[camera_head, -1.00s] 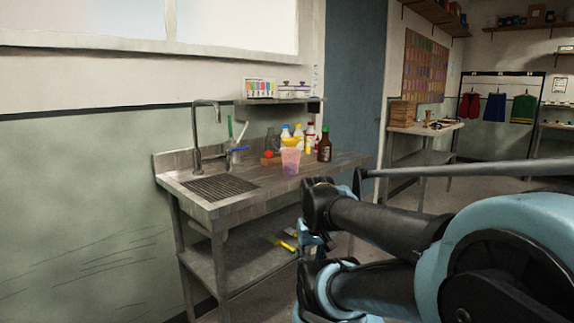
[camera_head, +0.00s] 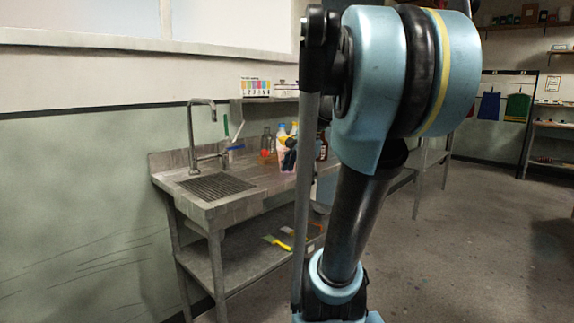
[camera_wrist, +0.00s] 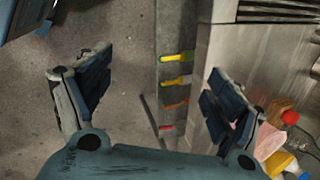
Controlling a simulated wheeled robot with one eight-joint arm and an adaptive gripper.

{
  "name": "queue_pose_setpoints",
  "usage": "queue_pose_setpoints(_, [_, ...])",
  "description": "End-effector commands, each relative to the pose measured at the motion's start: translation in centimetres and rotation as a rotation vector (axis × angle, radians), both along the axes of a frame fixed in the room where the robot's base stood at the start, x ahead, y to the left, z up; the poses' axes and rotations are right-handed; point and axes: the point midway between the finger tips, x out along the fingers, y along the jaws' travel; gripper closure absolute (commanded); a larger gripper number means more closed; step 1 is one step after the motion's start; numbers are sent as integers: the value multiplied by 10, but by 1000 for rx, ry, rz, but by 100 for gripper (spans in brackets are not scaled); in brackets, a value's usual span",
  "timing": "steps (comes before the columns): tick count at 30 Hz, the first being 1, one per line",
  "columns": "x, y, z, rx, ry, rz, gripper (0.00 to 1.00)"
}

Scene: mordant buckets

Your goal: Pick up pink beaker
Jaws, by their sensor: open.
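The pink beaker (camera_head: 284,168) stands on the steel sink bench in the head view, mostly hidden by my arm and a dark part in front of it. In the wrist view, a pale pink patch (camera_wrist: 266,142) beside my right finger looks like the beaker, partly covered by that finger. My gripper (camera_wrist: 158,75) is open and empty, its fingers wide apart. Between them show floor and the bench's lower shelf. The beaker lies to the right, outside the fingers.
The sink bench (camera_head: 228,207) has a tap (camera_head: 192,135) at its left. Yellow and red-handled brushes (camera_wrist: 177,83) lie on the lower shelf. The floor (camera_head: 450,250) at right is clear.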

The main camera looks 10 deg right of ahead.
Motion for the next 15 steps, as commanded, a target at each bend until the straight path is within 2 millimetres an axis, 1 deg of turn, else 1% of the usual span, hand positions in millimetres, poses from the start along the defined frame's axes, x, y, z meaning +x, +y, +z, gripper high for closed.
queue_pose_setpoints(1, [20, -5, 16, 39, 13, -88, 15])
queue_pose_setpoints(5, [66, -15, 50, 154, 56, -326, 15])
queue_pose_setpoints(6, [81, -18, 60, 191, 71, -397, 15])
queue_pose_setpoints(12, [147, -40, 104, 364, 151, -731, 15])
queue_pose_setpoints(15, [172, -50, 118, 433, 189, -858, 15])
